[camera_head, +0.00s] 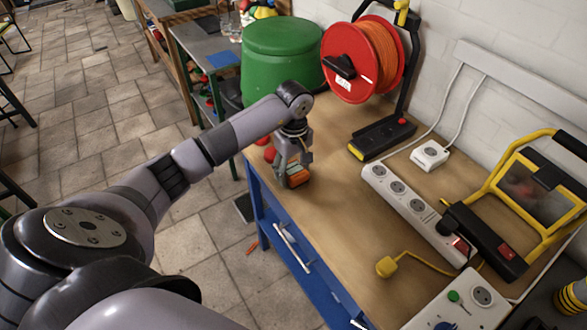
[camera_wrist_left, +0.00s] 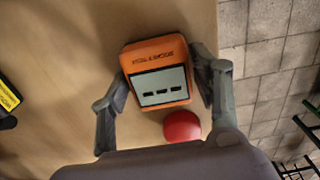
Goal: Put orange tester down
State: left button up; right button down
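The orange tester (camera_head: 297,179) is at the left edge of the wooden bench top, between the fingers of my left gripper (camera_head: 292,176). In the left wrist view the tester (camera_wrist_left: 157,68) shows its orange casing and a pale panel with dark slots. The left gripper's fingers (camera_wrist_left: 160,75) lie against its two sides and appear shut on it. The tester is at or just above the bench surface; I cannot tell whether its underside touches. My right gripper is not in view.
A red round object (camera_wrist_left: 182,125) is close to the tester. A white power strip (camera_head: 408,203), a red cable reel (camera_head: 365,62), a yellow-framed work lamp (camera_head: 530,185) and a yellow plug (camera_head: 387,266) occupy the bench. Bare wood (camera_head: 335,215) lies right of the gripper.

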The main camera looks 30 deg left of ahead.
aim_at(294, 168)
pick_arm(q)
jog(key=shift+o, duration=0.9)
jog(key=shift+r, duration=0.1)
jog(key=shift+r, duration=0.2)
notch_tip(294, 168, up, 12)
jog(key=b, duration=0.2)
jog(key=shift+s+f, duration=0.1)
jog(key=shift+f, duration=0.15)
